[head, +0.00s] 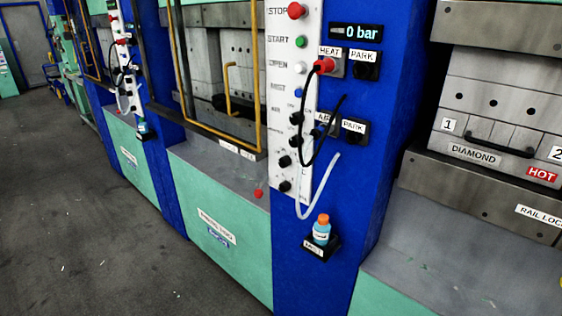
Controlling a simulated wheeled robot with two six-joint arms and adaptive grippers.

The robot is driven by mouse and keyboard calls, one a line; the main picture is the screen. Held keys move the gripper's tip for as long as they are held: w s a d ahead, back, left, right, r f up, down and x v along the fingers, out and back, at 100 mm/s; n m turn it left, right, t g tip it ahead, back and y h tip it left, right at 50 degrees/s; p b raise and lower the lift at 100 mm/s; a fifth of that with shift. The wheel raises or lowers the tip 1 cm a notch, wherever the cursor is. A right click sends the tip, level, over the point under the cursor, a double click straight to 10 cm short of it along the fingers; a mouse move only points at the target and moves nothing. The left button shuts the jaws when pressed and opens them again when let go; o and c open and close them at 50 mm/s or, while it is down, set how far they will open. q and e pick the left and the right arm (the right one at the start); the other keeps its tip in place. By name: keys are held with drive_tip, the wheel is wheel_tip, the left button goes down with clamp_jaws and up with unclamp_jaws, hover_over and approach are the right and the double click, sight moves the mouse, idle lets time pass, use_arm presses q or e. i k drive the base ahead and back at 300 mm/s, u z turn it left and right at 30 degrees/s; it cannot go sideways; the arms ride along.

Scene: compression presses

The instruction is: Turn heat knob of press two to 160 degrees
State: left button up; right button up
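A white control panel (286,20) runs down a blue column in the middle of the head view. It carries a red STOP button (297,11), a green START button (301,41) and several black knobs, one of them an upper black knob (296,118) and one the lowest black knob (285,186). The knob labels and settings are too small to read, so I cannot tell which is the heat knob. A similar panel (117,25) stands farther left. Neither of my grippers is in view.
A red plug (323,65) sits at the HEAT socket, and its black cable and a white hose hang across the panel's lower right. A display (355,31) reads 0 bar. An orange-capped bottle (322,230) stands on a small shelf.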

sight(285, 162)
drive_tip(key=k, duration=0.45)
drive_tip(key=z, duration=0.95)
drive_tip(key=i, duration=1)
drive_tip(key=u, duration=0.15)
